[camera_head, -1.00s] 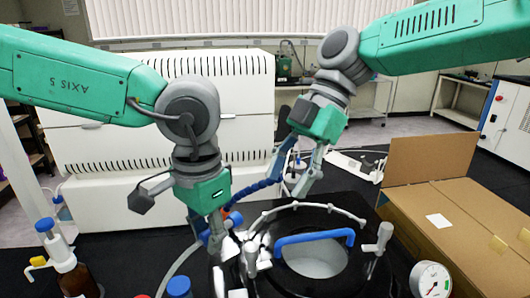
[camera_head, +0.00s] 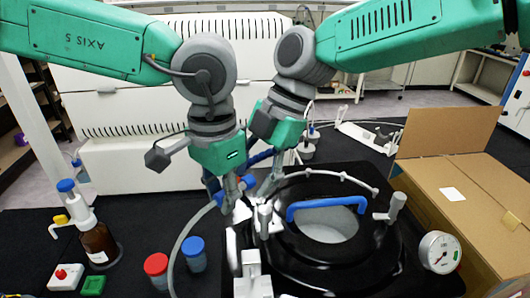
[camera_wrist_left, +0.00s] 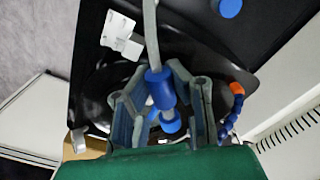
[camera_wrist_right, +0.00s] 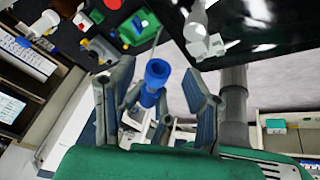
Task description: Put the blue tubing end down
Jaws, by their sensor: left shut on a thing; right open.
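The blue tubing end (camera_wrist_left: 158,88) is a blue collar on a grey tube. In the left wrist view it sits between the fingers of my left gripper (camera_wrist_left: 160,100), which is shut on it. In the head view my left gripper (camera_head: 230,205) is just left of the black round vessel. My right gripper (camera_head: 268,188) is close beside it on the right. In the right wrist view the blue tubing end (camera_wrist_right: 155,75) lies between the spread fingers of my right gripper (camera_wrist_right: 155,90), which is open. Whether they touch it is unclear. The fingers partly hide it in the head view.
The black vessel (camera_head: 375,245) has a blue handle (camera_head: 325,207) and pale clamps. A pressure gauge (camera_head: 439,252) and cardboard box (camera_head: 450,225) stand to its right. A brown bottle (camera_head: 98,243), red-capped jar (camera_head: 156,268) and blue-capped jar (camera_head: 194,254) stand left.

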